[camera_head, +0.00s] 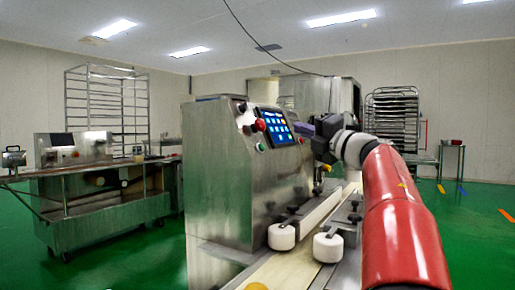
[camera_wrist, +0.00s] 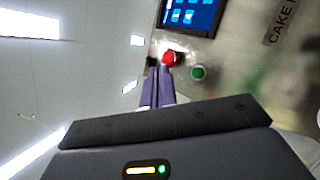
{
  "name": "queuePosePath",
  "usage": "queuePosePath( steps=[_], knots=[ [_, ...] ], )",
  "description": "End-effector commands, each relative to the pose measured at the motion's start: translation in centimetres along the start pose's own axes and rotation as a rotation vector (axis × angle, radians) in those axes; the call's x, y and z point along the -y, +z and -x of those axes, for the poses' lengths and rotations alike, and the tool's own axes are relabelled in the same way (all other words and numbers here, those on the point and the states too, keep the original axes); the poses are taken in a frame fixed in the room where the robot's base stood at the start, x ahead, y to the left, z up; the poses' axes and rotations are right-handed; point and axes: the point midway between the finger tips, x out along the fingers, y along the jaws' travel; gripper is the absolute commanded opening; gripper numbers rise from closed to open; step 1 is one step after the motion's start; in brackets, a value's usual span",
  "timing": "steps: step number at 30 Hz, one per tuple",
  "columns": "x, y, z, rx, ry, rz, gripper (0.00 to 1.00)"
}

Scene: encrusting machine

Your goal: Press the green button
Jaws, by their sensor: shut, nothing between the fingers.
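The green button (camera_head: 262,147) is a small round button low on the steel machine's front panel, below the red button (camera_head: 259,125). In the wrist view the green button (camera_wrist: 198,73) lies to the right of my gripper's fingertips (camera_wrist: 160,72). The red button (camera_wrist: 169,58) shows right at the tips there; I cannot tell whether they touch it. In the head view my gripper (camera_head: 301,129) is to the right of the panel, by the screen's right edge. Its purple fingers are shut and empty.
A lit blue touch screen (camera_head: 275,126) is on the panel above the green button. A conveyor (camera_head: 290,268) with white rollers (camera_head: 282,236) runs below my arm. A steel machine (camera_head: 100,195) on wheels stands at left, racks (camera_head: 392,118) behind. Green floor is open between the machines.

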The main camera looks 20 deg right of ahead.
Motion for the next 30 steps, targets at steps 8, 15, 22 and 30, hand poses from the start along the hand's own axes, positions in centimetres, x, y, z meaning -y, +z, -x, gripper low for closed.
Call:
queuePosePath(
  steps=[8,15,22,30],
  knots=[
    [0.6,-0.6,-0.6,0.0,0.001,-0.003,0.0],
    [2.4,-2.3,-2.9,-0.001,0.001,-0.004,0.0],
    [3.6,-3.7,-5.0,0.0,0.002,-0.003,0.0],
    [4.4,-4.5,-6.1,0.001,0.001,-0.003,0.0]
  ],
)
